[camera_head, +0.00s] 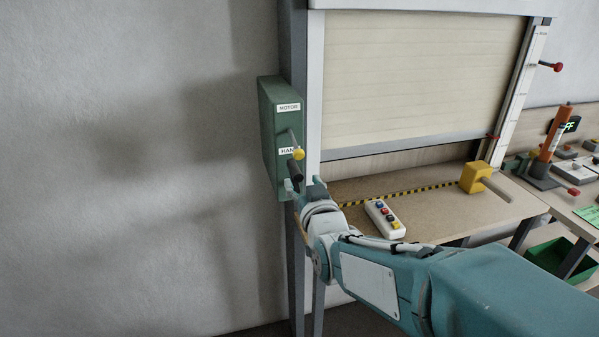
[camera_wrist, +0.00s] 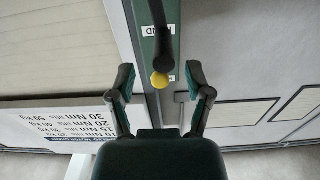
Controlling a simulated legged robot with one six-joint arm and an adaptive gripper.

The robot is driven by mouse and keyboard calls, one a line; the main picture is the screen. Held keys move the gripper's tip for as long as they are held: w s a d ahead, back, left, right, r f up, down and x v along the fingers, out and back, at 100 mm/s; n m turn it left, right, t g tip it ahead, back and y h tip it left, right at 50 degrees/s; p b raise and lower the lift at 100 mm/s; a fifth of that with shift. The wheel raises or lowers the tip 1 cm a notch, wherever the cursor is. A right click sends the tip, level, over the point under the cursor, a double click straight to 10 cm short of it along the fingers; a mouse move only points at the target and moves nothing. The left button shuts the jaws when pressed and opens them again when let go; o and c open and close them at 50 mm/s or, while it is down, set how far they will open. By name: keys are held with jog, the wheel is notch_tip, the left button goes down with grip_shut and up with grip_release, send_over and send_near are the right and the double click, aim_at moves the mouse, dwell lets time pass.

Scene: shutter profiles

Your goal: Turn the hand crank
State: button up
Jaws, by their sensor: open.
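A green box (camera_head: 268,125) with MOTOR and HAND labels is mounted at the left post of the shutter. A lever ending in a yellow knob (camera_head: 299,154) sticks out of its face. A dark cylindrical piece (camera_head: 294,172) shows just below the knob; I cannot tell whether it is the crank's grip or part of my gripper. In the wrist view my gripper (camera_wrist: 159,74) is open, its fingers apart on either side of the yellow knob (camera_wrist: 160,80). A dark bar (camera_wrist: 160,35) runs down to the knob there. Contact with the fingers is not visible.
The shutter (camera_head: 420,75) is partly raised above a bench (camera_head: 435,208). A button pendant (camera_head: 384,219) and a yellow block with a grey handle (camera_head: 472,177) lie on the bench. A green bin (camera_head: 560,258) is at lower right. The wall at left is bare.

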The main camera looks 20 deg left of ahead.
aim_at(294, 173)
jog(key=w+a, duration=0.3)
jog(key=shift+a+f, duration=0.15)
jog(key=shift+a, duration=0.05)
jog(key=shift+w+d, duration=0.1)
jog(key=shift+w, duration=0.1)
jog(key=shift+d+r, duration=0.2)
jog(key=shift+d, duration=0.45)
jog(key=shift+a, duration=0.25)
jog(key=c, duration=0.9)
jog(key=shift+a, duration=0.25)
grip_shut()
